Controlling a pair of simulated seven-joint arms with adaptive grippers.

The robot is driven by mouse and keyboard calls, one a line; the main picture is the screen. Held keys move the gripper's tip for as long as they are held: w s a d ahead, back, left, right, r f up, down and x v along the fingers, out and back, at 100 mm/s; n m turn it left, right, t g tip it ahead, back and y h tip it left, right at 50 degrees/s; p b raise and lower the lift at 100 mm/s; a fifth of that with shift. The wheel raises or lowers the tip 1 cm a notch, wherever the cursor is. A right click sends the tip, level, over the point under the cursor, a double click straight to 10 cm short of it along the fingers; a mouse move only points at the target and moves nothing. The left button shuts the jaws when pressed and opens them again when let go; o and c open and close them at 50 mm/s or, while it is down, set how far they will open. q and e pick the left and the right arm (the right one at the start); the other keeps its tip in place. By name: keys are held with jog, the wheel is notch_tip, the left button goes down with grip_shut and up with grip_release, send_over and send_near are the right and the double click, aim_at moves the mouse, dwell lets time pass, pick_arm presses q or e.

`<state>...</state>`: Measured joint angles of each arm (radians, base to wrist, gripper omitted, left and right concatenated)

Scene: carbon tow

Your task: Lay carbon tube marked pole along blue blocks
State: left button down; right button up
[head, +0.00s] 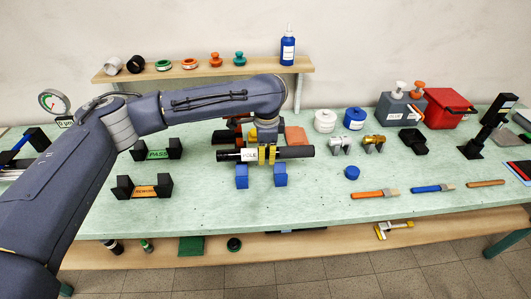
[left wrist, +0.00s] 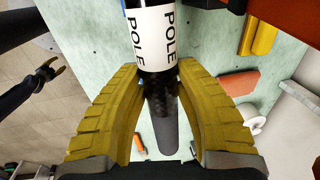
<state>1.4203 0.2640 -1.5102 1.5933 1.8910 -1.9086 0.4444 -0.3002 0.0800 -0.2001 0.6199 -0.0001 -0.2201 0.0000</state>
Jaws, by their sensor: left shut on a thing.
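The black carbon tube (head: 293,152) with a white POLE label (head: 249,155) lies level, left to right, in the head view. My left gripper (head: 267,157) is shut on it just right of the label, its yellow fingers either side. In the left wrist view the tube (left wrist: 167,135) passes between the fingers (left wrist: 160,85). Two blue blocks, one left (head: 241,177) and one right (head: 280,176), stand directly under the tube; I cannot tell whether it touches them. At the wrist view's left, what looks like my right gripper (left wrist: 50,76) hangs over the floor, jaws apart.
Black cradles marked PASS (head: 158,153) and REWORK (head: 145,190) stand left. A blue cap (head: 351,172) and brushes (head: 433,188) lie right.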

pick_arm(q)
jog(key=shift+f, duration=2.85)
jog(key=shift+f, duration=0.55)
jog(key=shift+c, duration=1.6)
grip_release()
jog(key=shift+r, duration=0.1)
jog(key=shift+r, duration=3.4)
